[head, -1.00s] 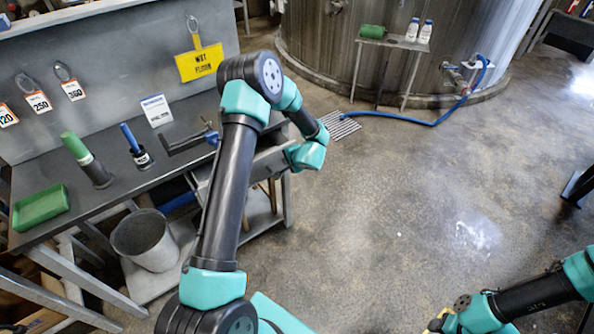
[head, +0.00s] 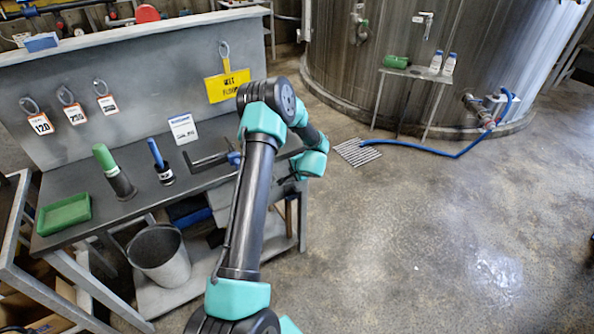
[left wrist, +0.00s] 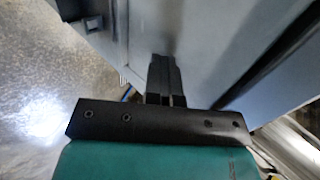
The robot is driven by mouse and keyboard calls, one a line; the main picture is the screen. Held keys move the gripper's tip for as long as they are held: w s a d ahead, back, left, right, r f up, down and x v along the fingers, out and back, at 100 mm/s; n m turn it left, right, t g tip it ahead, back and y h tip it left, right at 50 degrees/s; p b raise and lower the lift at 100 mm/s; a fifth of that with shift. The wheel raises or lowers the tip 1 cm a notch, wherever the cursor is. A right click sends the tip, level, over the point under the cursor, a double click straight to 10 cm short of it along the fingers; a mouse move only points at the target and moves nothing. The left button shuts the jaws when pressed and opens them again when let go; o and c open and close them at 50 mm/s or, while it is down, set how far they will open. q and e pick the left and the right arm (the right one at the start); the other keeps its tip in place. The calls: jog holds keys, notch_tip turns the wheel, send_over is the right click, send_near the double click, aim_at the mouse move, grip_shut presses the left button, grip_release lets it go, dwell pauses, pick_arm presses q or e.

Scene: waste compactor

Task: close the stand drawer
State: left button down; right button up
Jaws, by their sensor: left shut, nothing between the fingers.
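The stand is the grey metal bench (head: 130,215) at the left of the head view. The grey drawer (head: 222,198) shows under its top, mostly hidden behind my left arm; I cannot tell how far out it is. In the left wrist view my left gripper (left wrist: 164,75) is shut and empty, its dark fingers pointing at a smooth blue-grey metal surface (left wrist: 205,50). The fingertips are close to that surface; whether they touch it I cannot tell. In the head view my left wrist is by the bench's right end, its fingers hidden. My right gripper is out of view.
On the bench are a green tray (head: 64,214), a green-topped cylinder (head: 114,172), a blue-handled tool in a cup (head: 160,162) and a small sign (head: 183,128). A bucket (head: 160,256) stands on the lower shelf. Open floor (head: 420,230) lies to the right.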

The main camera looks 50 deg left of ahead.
pick_arm(q)
jog(key=shift+a, duration=0.3)
jog(key=d+f+v, duration=0.2)
jog(key=v, duration=1.1)
jog(key=shift+s+d, duration=0.2)
jog(key=shift+d, duration=0.05)
jog(key=shift+f, duration=0.15)
